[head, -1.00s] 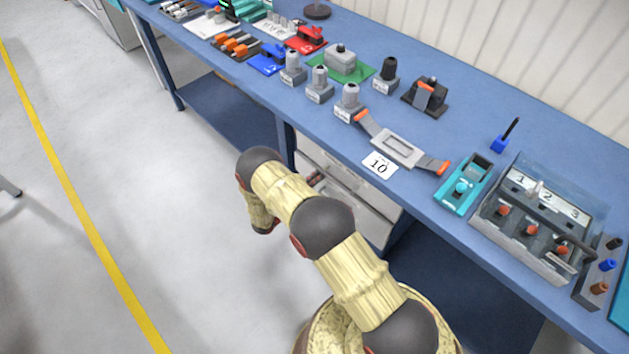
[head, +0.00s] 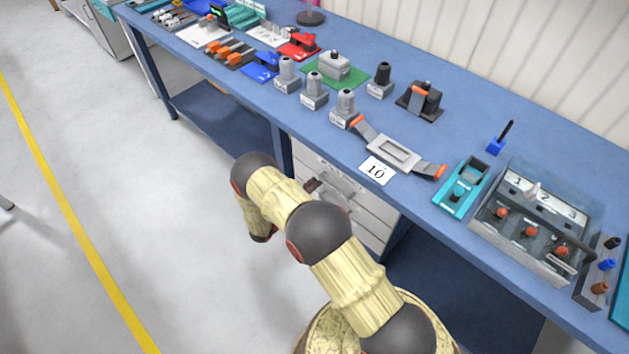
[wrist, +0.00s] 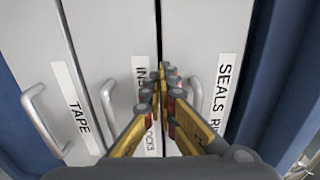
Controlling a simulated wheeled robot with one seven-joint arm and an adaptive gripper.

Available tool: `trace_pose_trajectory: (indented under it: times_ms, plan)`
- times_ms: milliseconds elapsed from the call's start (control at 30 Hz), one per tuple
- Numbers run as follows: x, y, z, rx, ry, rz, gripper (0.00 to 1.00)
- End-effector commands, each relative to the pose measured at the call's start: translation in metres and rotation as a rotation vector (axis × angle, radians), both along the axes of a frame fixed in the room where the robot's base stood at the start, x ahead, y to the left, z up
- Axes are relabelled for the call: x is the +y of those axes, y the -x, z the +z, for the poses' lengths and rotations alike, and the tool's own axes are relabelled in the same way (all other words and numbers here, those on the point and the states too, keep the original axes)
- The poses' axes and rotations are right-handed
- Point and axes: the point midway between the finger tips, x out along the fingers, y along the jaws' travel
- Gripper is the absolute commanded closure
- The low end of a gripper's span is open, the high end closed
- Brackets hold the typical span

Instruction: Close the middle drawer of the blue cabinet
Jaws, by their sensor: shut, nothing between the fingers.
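The blue cabinet's pale drawer fronts fill the wrist view, turned sideways. The middle drawer (wrist: 105,45) has a label, partly hidden by my fingers, and a silver handle (wrist: 108,100). Its front looks about level with its neighbours; a small gap cannot be ruled out. My gripper (wrist: 171,75) is shut and empty, with yellow and dark fingers pointing at the drawer fronts near that label. Contact cannot be told. In the head view, the drawer fronts (head: 372,205) show under the bench, partly behind my arm.
The drawer labelled TAPE (wrist: 30,45) is left of the middle one and the SEALS drawer (wrist: 205,35) right, both with handles. The blue bench top (head: 420,200) overhangs the drawers and carries fixtures.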

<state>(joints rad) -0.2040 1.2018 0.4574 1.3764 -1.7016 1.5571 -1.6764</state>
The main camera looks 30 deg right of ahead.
Motion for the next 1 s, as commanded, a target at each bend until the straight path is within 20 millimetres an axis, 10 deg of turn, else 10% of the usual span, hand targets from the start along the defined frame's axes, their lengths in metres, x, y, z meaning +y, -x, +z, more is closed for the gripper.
trace_pose_trajectory:
  times_ms: [500, 1000]
  plan:
    - [0.092, 0.040, 0.000, 0.001, 0.001, 0.002, 1.00]
    - [0.105, 0.045, 0.000, -0.014, -0.004, -0.002, 1.00]
